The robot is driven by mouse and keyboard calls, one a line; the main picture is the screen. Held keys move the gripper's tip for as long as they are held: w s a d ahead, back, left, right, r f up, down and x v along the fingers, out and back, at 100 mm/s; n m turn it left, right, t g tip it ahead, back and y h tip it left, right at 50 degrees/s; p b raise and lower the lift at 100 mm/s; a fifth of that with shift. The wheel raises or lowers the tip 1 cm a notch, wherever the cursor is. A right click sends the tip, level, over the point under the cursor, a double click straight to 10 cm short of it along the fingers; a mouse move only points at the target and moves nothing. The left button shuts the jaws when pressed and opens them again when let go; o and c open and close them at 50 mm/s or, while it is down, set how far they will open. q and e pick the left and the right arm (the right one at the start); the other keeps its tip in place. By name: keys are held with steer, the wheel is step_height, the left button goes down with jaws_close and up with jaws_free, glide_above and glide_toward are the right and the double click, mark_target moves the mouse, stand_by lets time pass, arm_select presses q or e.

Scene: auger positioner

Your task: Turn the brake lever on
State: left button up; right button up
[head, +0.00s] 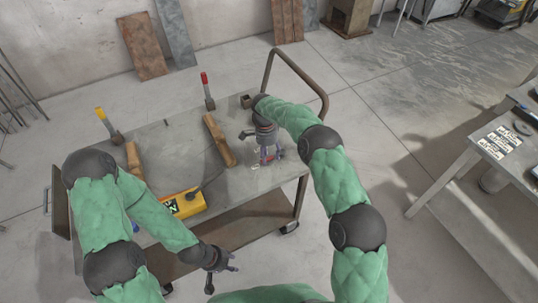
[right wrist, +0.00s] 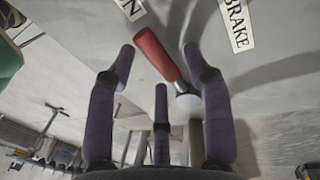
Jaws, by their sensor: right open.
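The brake lever has a red handle (right wrist: 158,55) on a pale shaft, beside a label reading BRAKE (right wrist: 237,24) in the right wrist view. The handle leans up and left, in front of my open right gripper (right wrist: 155,75), between its spread purple fingers; no grip on it shows. In the head view my right gripper (head: 268,153) is low over the cart top's right end, with a bit of red by its fingers and the lever mostly hidden. My left gripper (head: 228,262) hangs off the cart's front edge, away from the lever; its opening is unclear.
The cart top (head: 180,140) also carries a red-handled lever (head: 207,90), a yellow-handled lever (head: 106,121), wooden blocks (head: 219,140) and a yellow box (head: 187,203). A bent metal rail (head: 297,68) rises at its right end. Another table (head: 513,160) stands at right.

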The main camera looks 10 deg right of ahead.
step_height(320, 180, up, 12)
steer(key=w, duration=0.2)
steer(key=shift+w+a+f, duration=0.15)
steer(key=shift+a, duration=0.25)
stand_by(0.4)
